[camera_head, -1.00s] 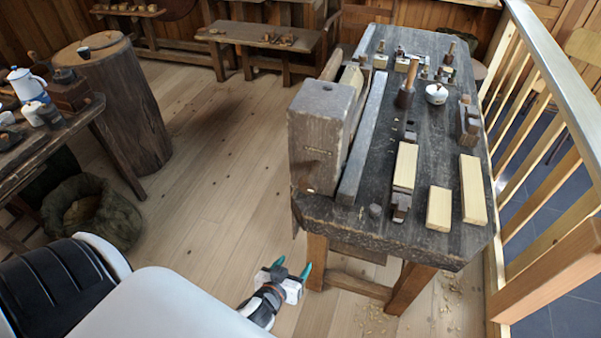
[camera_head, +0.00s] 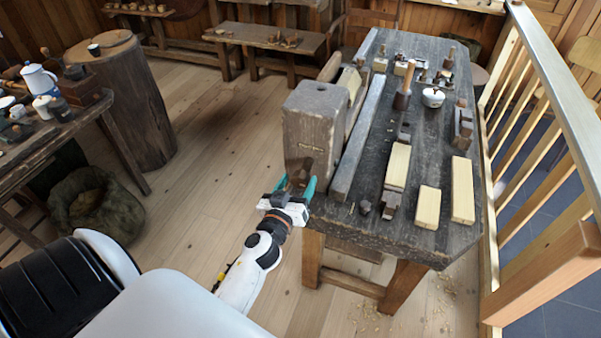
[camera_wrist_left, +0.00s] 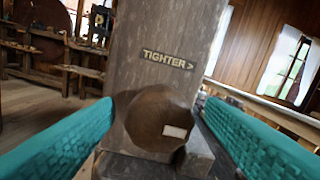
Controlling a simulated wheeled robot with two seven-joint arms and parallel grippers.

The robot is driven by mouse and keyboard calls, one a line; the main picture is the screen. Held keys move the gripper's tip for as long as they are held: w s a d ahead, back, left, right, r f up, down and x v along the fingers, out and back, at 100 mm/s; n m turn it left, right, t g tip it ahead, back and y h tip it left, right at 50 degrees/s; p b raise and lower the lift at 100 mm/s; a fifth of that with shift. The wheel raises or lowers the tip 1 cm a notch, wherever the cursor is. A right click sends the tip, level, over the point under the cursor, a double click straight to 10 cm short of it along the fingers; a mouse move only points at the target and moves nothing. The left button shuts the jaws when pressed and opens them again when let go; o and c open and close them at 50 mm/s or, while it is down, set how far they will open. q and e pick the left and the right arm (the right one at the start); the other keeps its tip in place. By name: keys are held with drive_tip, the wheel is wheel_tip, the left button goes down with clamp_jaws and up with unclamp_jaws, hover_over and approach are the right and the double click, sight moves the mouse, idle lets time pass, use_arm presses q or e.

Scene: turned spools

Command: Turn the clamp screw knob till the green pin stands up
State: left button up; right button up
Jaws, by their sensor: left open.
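The clamp screw knob (camera_wrist_left: 157,118) is a dark brown, many-sided wooden knob with a pale rectangular mark low on its right side. It sits on the end of a grey wooden block (camera_head: 309,125) at the workbench's near left corner, under carved lettering (camera_wrist_left: 168,59) reading "TIGHTER >". My left gripper (camera_head: 295,185) is open, its teal fingers on either side of the knob; I cannot tell whether they touch it. In the head view the knob (camera_head: 300,171) shows small between the fingers. I cannot make out a green pin. My right gripper is not in view.
The workbench top (camera_head: 345,217) carries pale wood blocks (camera_head: 462,190), a mallet-like tool (camera_head: 403,90) and a white pot (camera_head: 433,97). A wooden railing (camera_head: 560,100) runs along the right.

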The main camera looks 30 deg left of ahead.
use_arm(q)
drive_tip(key=shift+x, duration=1.4)
drive_tip(key=shift+c, duration=0.5)
drive_tip(key=c, duration=0.9)
drive_tip(key=shift+m, duration=0.3)
